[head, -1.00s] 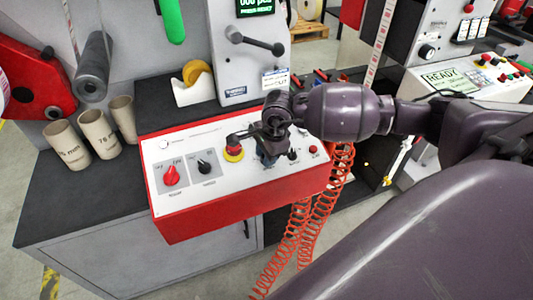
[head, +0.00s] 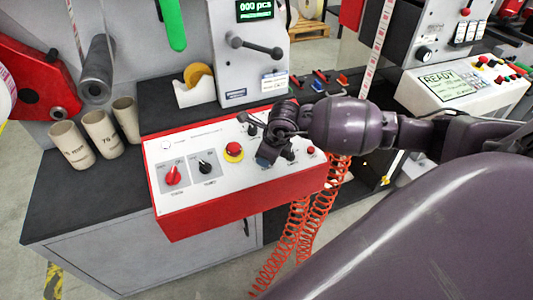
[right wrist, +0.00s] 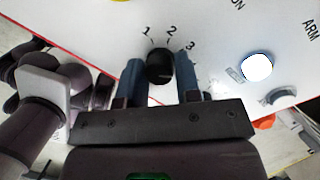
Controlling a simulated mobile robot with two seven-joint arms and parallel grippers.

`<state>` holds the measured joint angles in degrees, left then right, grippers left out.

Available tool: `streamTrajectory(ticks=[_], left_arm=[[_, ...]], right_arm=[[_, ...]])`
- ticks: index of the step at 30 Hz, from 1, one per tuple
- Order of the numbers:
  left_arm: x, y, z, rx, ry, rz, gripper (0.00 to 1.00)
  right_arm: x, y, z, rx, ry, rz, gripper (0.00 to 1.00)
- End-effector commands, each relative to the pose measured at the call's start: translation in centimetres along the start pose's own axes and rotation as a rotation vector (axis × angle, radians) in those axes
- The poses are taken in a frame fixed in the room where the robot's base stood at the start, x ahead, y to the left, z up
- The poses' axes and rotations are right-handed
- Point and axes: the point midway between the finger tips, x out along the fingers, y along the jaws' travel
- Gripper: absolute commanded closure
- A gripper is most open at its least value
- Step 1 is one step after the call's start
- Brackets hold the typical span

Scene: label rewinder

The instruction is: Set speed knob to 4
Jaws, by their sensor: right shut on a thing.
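The speed knob (right wrist: 160,66) is a round black knob on the white panel face. In the right wrist view the numbers 1, 2 and 3 show around its far side, and no 4 is visible. My right gripper (right wrist: 160,80) has one blue finger on each side of the knob and is shut on it. The direction of the knob's pointer is too dark to read. In the head view my right gripper (head: 267,158) reaches down onto the control panel (head: 215,212) and hides this knob. My left gripper is not in view.
On the panel are a red knob (head: 172,175), a black knob (head: 205,167) and a red emergency button on yellow (head: 234,150). A white button (right wrist: 257,67) lies to the right of the speed knob. Cardboard cores (head: 101,131) stand left of the panel. Red coiled hoses (head: 300,230) hang in front.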

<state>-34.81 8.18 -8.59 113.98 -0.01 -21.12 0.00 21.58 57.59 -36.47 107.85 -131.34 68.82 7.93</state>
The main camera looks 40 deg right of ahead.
Motion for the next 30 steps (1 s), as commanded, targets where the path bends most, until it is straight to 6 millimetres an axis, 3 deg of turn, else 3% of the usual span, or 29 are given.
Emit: streamTrajectory(ticks=[9, 26, 27, 30], left_arm=[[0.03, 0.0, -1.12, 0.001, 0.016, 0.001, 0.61], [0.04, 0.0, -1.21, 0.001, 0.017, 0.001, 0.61], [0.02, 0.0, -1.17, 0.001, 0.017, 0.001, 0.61], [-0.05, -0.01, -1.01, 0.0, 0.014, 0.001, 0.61]], right_arm=[[0.0, 0.07, -0.06, 0.127, -0.011, -0.016, 0.93], [0.05, 0.07, -0.08, 0.156, -0.014, -0.019, 0.93], [0.05, 0.07, -0.09, 0.155, -0.014, -0.019, 0.65], [0.04, 0.06, -0.08, 0.155, -0.014, -0.019, 0.49]])
